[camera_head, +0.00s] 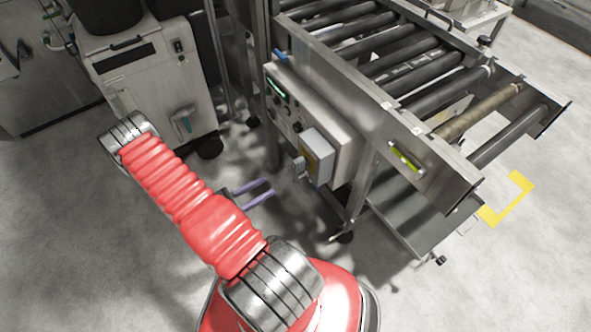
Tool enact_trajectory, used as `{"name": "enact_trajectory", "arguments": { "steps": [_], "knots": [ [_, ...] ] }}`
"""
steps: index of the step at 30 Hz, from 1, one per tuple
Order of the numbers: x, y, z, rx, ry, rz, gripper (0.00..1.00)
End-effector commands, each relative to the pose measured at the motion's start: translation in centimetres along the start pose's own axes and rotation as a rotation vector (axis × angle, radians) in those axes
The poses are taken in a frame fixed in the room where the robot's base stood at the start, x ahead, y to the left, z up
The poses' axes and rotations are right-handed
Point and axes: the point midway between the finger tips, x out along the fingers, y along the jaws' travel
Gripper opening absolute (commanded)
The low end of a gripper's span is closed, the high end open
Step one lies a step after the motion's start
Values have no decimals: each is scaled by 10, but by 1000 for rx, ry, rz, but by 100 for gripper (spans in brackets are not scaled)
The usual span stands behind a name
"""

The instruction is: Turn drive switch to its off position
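A control box (337,124) is mounted on the side of the roller conveyor frame. A smaller light grey box with a yellow plate (320,150) sticks out of its front, with a grey handle-like part (299,168) at its lower left. This looks like the drive switch; no label is readable, and I cannot tell its position. My gripper (270,187) has two purple fingers, parallel with a gap between them. It is open and empty, left of and apart from the grey handle. My red arm hides the gripper's rear part.
Small knobs and buttons (283,108) sit on the control box's left part. The roller conveyor (425,88) fills the upper right. A white machine (160,85) with a teal handle stands at upper left. A conveyor leg (359,200) stands right of my gripper. The floor at lower left is clear.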

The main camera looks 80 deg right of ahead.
Motion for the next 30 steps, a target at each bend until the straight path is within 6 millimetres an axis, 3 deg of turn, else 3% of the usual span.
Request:
{"name": "enact_trajectory", "arguments": {
  "steps": [11,30],
  "knots": [
    [9,0,0,0,0,-2,38],
    [80,-1,0,0,1,-4,38]
  ]
}}
